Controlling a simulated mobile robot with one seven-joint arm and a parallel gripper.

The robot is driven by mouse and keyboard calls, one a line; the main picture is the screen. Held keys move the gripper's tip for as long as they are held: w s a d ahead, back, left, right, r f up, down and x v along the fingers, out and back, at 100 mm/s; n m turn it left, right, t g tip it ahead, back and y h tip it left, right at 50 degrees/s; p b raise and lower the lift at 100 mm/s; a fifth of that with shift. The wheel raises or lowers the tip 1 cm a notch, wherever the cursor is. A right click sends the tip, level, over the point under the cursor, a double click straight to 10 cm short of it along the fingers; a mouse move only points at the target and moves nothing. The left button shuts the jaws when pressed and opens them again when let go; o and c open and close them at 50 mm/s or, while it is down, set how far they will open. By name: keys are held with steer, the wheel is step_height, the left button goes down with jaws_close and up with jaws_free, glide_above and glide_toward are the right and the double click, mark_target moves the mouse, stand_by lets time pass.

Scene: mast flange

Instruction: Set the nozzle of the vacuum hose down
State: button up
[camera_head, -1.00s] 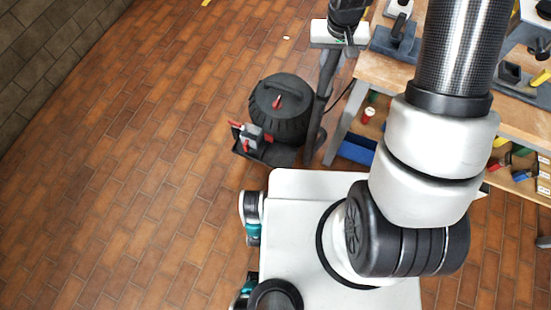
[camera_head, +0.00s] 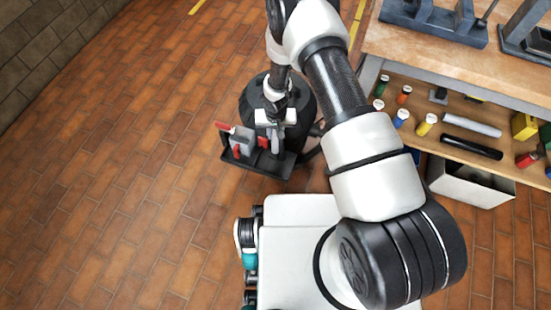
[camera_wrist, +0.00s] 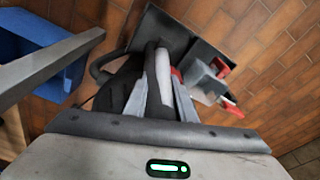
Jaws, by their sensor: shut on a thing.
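The vacuum (camera_head: 252,104) is a black drum on the brick floor, left of the workbench, partly hidden by my arm. A dark tray (camera_head: 283,165) juts out at its near side. A grey device with red handles (camera_head: 240,141) stands at the tray's left. My gripper (camera_head: 276,138) points down above the tray, right of that device. In the wrist view, the grey fingers show ahead of the hand, beside the tray (camera_wrist: 210,52). The black hose (camera_head: 314,154) bends at the drum's right side.
A wooden workbench (camera_head: 450,45) with grey fixtures stands at the right. Its lower shelf (camera_head: 470,110) holds several coloured bottles and dark and light cylinders. A grey bin (camera_head: 470,183) is below. The floor left of the vacuum is clear.

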mark_target(275, 146)
step_height(275, 146, down, 8)
steer(key=shift+f+b, duration=0.2)
steer(key=shift+b, duration=0.8)
steer(key=shift+f, duration=0.1)
steer(key=shift+f+b, duration=0.15)
steer(key=shift+b, duration=0.15)
steer(key=o, duration=1.1)
steer(key=shift+c, duration=0.2)
